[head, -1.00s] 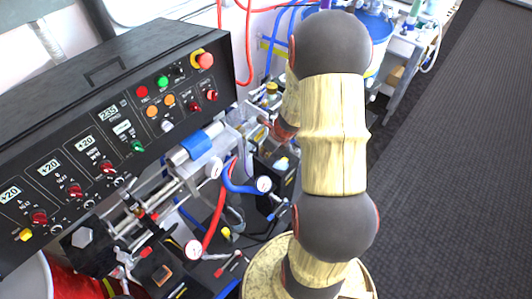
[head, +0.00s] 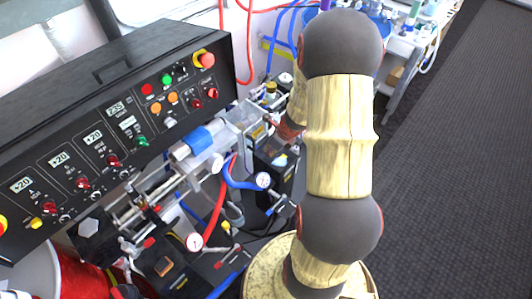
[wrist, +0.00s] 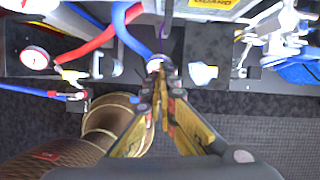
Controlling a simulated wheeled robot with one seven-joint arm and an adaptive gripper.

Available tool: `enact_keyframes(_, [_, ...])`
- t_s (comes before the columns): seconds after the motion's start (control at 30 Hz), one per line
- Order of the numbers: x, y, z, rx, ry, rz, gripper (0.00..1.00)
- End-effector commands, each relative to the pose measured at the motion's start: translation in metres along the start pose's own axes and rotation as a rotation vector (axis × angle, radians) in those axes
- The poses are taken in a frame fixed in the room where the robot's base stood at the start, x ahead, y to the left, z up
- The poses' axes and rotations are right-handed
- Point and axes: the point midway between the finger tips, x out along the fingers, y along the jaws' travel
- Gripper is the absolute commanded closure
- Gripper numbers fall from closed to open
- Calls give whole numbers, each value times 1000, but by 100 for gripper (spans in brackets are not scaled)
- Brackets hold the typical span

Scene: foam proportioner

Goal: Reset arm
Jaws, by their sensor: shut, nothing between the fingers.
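My gripper (wrist: 163,70) shows in the wrist view with its two yellow-and-dark fingers converging, tips together and nothing between them. It points at the front edge of the proportioner's lower frame, near a blue hose (wrist: 128,35); I cannot tell whether the tips touch anything. In the head view my arm stands folded at the right of the machine and hides the gripper. The black control panel (head: 120,125) of the foam proportioner, with knobs, buttons and displays, fills the left.
Below the panel are metal cylinders, red (head: 217,212) and blue hoses, and gauges (head: 194,242) close to my arm. A blue drum and white cart (head: 405,50) stand at the back. The dark floor (head: 460,170) at right is clear.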

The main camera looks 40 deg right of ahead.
Motion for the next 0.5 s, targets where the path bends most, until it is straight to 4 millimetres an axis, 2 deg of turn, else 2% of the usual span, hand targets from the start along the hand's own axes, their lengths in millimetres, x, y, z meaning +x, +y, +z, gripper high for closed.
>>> enact_keyframes(0.03, [-14,1,1,1,1,1,100])
enact_keyframes(0.2, [-45,2,0,2,1,1,100])
enact_keyframes(0.33, [-60,3,0,2,1,3,100])
enact_keyframes(0.5, [-70,4,-1,1,2,3,100])
